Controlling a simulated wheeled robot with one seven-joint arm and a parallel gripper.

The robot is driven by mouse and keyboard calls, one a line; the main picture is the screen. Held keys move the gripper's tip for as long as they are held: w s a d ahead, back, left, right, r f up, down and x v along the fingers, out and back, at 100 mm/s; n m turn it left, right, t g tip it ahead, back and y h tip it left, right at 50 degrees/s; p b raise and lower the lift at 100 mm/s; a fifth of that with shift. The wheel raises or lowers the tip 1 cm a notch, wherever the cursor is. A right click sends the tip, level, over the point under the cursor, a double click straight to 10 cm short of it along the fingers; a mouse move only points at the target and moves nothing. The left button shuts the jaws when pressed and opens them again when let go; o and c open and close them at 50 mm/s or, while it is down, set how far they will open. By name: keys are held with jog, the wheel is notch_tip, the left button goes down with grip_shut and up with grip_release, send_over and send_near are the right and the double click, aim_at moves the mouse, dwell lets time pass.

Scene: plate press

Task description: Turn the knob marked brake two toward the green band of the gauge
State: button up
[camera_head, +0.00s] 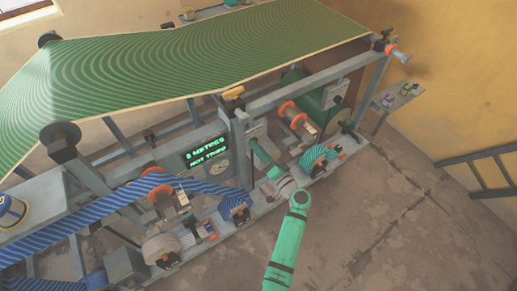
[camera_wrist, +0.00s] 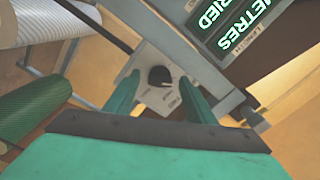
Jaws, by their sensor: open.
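A dark round knob (camera_wrist: 160,76) sits on a pale plate (camera_wrist: 147,95) in the wrist view. The plate carries small lettering that I cannot read surely, and no green band is distinguishable on it. My gripper (camera_wrist: 159,99) is open, with one green finger to either side of the knob in the picture. The fingers hold nothing, and I cannot tell whether they touch the knob. In the head view my gripper (camera_head: 256,145) reaches to a pale panel (camera_head: 255,130) on the machine's frame, and the arm hides the knob there.
A lit display (camera_head: 205,151) with green letters is left of my gripper, with a round dial (camera_head: 215,168) below it. Frame posts, a blue striped web (camera_head: 120,201) and rollers crowd the machine. A green striped sheet (camera_head: 190,65) spans above. The floor (camera_head: 370,220) at right is clear.

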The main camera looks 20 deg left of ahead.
jog(key=v, duration=1)
